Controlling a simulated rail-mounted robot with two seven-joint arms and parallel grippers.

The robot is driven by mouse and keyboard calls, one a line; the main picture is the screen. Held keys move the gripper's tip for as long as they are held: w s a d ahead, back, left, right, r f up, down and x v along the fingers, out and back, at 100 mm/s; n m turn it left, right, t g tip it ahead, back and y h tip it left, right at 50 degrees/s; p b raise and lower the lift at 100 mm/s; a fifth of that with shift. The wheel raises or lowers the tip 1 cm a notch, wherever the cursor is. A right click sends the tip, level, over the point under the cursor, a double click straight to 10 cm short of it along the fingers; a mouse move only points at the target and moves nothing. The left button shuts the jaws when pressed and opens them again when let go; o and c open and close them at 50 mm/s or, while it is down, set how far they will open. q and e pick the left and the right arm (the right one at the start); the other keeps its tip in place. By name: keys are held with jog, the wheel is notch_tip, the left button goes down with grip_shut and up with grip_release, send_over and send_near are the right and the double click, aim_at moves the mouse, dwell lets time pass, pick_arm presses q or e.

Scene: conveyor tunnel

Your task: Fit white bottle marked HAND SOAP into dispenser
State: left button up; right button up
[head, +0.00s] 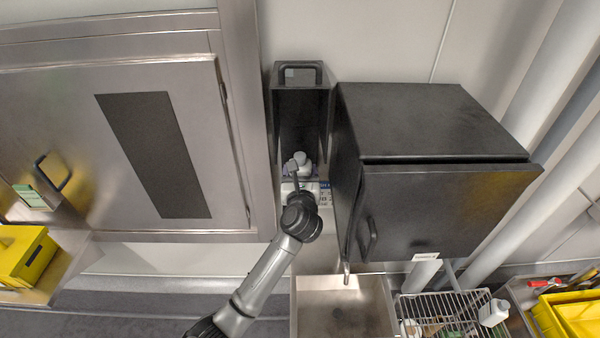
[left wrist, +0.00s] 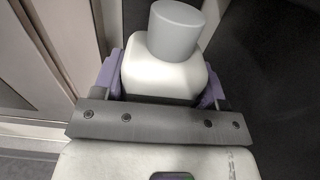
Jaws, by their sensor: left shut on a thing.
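The white bottle (head: 302,161) is upright at the lower open front of the dark dispenser (head: 299,98) on the wall. In the left wrist view the bottle (left wrist: 160,78) has a grey cap (left wrist: 175,32); no HAND SOAP marking is readable. My left gripper (head: 299,176) is shut on the bottle, with a purple-edged finger at each side of its body. The lower part of the bottle is hidden by the gripper. I cannot tell whether the bottle touches the dispenser's inside. My right gripper is in neither view.
A steel cabinet door (head: 190,110) stands close on the left. A dark box-like unit (head: 435,200) with a handle stands close on the right. Below are a steel basin (head: 345,310), a wire rack (head: 455,310) with a small white bottle (head: 493,312), and yellow bins (head: 570,315).

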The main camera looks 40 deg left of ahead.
pick_arm(q)
jog(key=shift+f+b, duration=0.4)
jog(key=shift+f, duration=0.15)
jog(key=shift+f+b, duration=0.4)
jog(key=shift+f, duration=0.2)
jog(key=o, duration=1.5)
jog(key=shift+f, duration=0.1)
jog(key=b+v, duration=0.2)
jog(key=v, duration=1.1)
jog(key=shift+s+d, duration=0.25)
jog(key=shift+s, duration=0.1)
